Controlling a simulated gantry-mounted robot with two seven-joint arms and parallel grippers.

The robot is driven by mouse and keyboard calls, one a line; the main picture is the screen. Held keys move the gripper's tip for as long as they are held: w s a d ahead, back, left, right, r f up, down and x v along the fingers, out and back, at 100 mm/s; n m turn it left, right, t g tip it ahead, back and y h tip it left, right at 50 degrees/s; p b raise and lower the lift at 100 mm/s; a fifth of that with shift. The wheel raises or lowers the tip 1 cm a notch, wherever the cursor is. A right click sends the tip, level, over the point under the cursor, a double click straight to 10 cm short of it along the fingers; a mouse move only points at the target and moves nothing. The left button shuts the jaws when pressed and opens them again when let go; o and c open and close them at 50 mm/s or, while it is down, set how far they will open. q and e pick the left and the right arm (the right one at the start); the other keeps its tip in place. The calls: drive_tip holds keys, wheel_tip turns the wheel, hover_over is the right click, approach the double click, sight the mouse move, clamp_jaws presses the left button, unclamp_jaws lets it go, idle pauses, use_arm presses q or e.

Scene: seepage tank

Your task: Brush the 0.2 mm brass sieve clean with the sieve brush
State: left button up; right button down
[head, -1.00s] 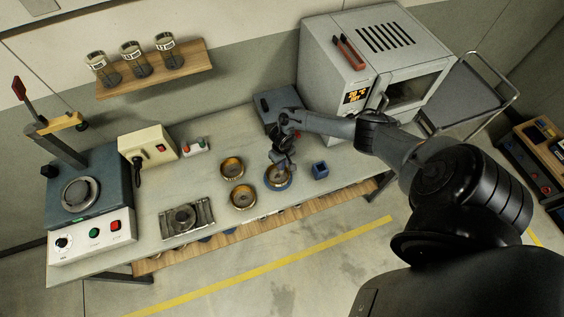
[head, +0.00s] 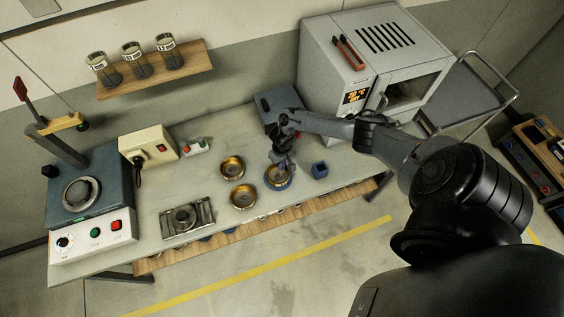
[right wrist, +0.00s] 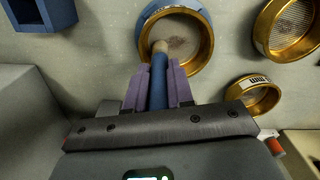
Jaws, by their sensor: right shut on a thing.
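My right gripper (head: 283,160) is shut on the sieve brush, whose blue handle (right wrist: 158,88) points away between the fingers (right wrist: 158,92) in the right wrist view. The brush's pale lower end reaches into a brass sieve (right wrist: 207,38) with a blue outer band; whether it touches the mesh I cannot tell. The mesh shows a brownish patch. In the head view this sieve (head: 278,183) is the rightmost of three on the bench. The other two are a back sieve (head: 232,167) and a front sieve (head: 243,197). The size labels are unreadable. My left gripper is out of view.
A small blue square holder (head: 320,171) stands right of the sieves. A grey box (head: 278,104) and an oven (head: 375,60) stand behind. A metal fixture (head: 187,217) and a machine with a control panel (head: 92,235) are at left. The bench front edge is close to the sieves.

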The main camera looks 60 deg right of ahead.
drive_tip(key=shift+a, duration=0.15)
drive_tip(key=shift+w+a+p, duration=0.35)
drive_tip(key=shift+a+p, duration=0.1)
drive_tip(key=shift+a, duration=0.5)
drive_tip(key=shift+a, duration=0.1)
drive_tip(key=shift+w+a, duration=0.1)
drive_tip(key=shift+a, duration=0.1)
drive_tip(key=shift+w+a+p, duration=0.3)
drive_tip(key=shift+a+p, duration=0.15)
drive_tip(key=shift+a, duration=0.4)
drive_tip(key=shift+d, duration=0.15)
drive_tip(key=shift+s+d, duration=0.2)
drive_tip(key=shift+d, duration=0.35)
drive_tip(key=shift+s+d, duration=0.2)
drive_tip(key=shift+d, duration=0.3)
